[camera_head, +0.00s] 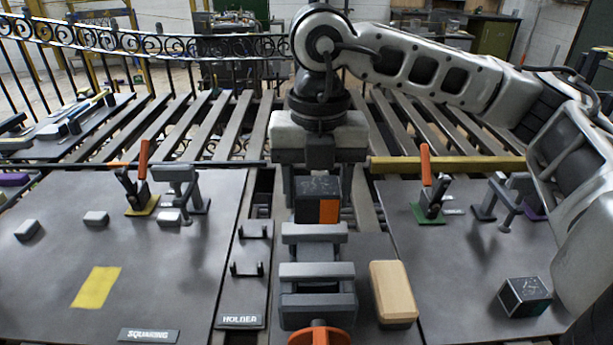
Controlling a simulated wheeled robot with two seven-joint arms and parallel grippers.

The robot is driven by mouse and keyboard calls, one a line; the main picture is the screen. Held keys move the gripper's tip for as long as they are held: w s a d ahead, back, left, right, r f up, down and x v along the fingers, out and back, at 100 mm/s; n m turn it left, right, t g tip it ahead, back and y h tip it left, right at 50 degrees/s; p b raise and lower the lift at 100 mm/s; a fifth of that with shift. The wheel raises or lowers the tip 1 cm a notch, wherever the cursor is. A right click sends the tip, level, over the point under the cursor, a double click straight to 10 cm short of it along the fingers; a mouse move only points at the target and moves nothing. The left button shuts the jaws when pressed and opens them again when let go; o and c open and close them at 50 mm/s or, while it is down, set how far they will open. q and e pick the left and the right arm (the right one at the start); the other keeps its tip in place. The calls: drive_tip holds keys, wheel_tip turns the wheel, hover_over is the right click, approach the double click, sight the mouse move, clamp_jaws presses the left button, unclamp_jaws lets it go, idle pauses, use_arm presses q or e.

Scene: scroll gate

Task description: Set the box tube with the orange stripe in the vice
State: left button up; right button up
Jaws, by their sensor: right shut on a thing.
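The box tube with the orange stripe (308,211) is dark, with an orange band on its right part. My right gripper (318,178) points down and is shut on the tube from above. The tube is just behind the grey vice (317,276), seemingly above its far jaw; the exact gap between them cannot be told. The vice's jaws stand apart, with an orange handle (320,334) at the near end. My left gripper does not show.
A wooden block (394,290) stands right of the vice. Another dark tube (524,296) lies on the right plate. An empty holder (247,268) is left of the vice. Toggle clamps with orange handles stand on the left (143,160) and right (426,165) plates.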

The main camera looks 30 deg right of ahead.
sight(317, 216)
drive_tip(key=shift+s+f+b, duration=0.15)
drive_tip(key=shift+f+b, duration=0.3)
drive_tip(key=shift+f, duration=0.25)
wheel_tip(317, 216, down, 3)
drive_tip(key=shift+f+b, duration=0.1)
drive_tip(key=shift+b, duration=1)
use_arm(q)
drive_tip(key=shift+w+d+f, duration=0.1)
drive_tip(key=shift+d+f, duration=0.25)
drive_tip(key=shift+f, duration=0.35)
use_arm(e)
drive_tip(key=shift+f, duration=0.5)
use_arm(q)
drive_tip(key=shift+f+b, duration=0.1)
drive_tip(key=shift+b, duration=0.2)
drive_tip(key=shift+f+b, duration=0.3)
use_arm(e)
drive_tip(key=shift+f, duration=0.2)
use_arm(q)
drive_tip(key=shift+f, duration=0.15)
use_arm(e)
drive_tip(key=shift+f, duration=0.15)
use_arm(q)
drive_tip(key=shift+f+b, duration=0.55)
drive_tip(key=shift+b, duration=0.7)
use_arm(e)
drive_tip(key=shift+f, duration=1.05)
drive_tip(key=o, duration=1.2)
